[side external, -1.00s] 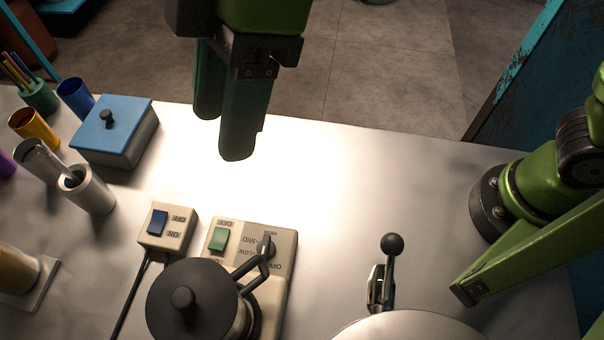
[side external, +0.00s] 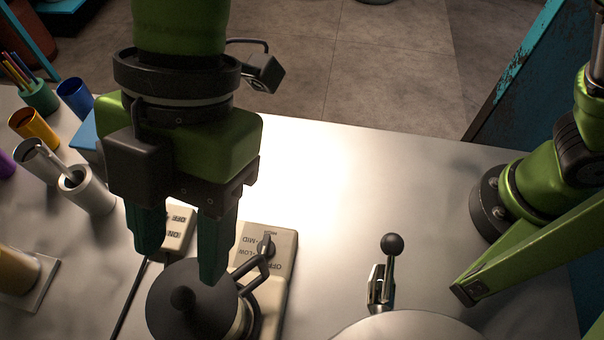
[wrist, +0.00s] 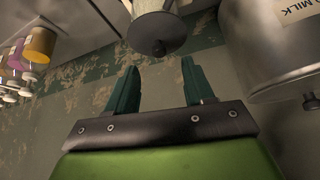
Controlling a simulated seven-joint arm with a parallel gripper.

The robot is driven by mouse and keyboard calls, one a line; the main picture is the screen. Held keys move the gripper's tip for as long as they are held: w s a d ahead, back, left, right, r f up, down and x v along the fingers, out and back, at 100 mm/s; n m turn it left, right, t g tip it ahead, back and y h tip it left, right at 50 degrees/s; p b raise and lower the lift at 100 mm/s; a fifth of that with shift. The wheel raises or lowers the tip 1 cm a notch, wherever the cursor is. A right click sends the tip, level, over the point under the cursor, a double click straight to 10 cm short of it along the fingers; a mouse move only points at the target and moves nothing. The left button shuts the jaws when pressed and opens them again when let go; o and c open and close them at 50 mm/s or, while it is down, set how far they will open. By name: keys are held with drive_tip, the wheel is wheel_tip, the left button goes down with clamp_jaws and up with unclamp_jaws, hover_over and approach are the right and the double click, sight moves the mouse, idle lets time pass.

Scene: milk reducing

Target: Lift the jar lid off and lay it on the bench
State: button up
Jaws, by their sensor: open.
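A dark round lid (side external: 175,318) with a black knob (side external: 183,298) sits on a handled vessel at the bottom of the side view; I take it as the jar lid. In the wrist view, a dark lid (wrist: 157,30) with a knob shows at the top, beyond the fingers. My gripper (side external: 182,262) is open and empty, fingers pointing down, over the lid's far side in the picture. In the wrist view its fingers (wrist: 160,68) are apart with nothing between them. I cannot tell the exact height above the lid. The pale bench (side external: 340,215) has bare surface to the right.
A lever with a black ball (side external: 392,244) stands to the right. Several cups, including a yellow one (side external: 35,125), and a blue-lidded box (side external: 87,130) are at the left. A milk-labelled container (wrist: 285,50) shows in the wrist view.

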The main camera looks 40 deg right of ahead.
sight(183, 294)
drive_tip(key=shift+x, duration=3)
clamp_jaws()
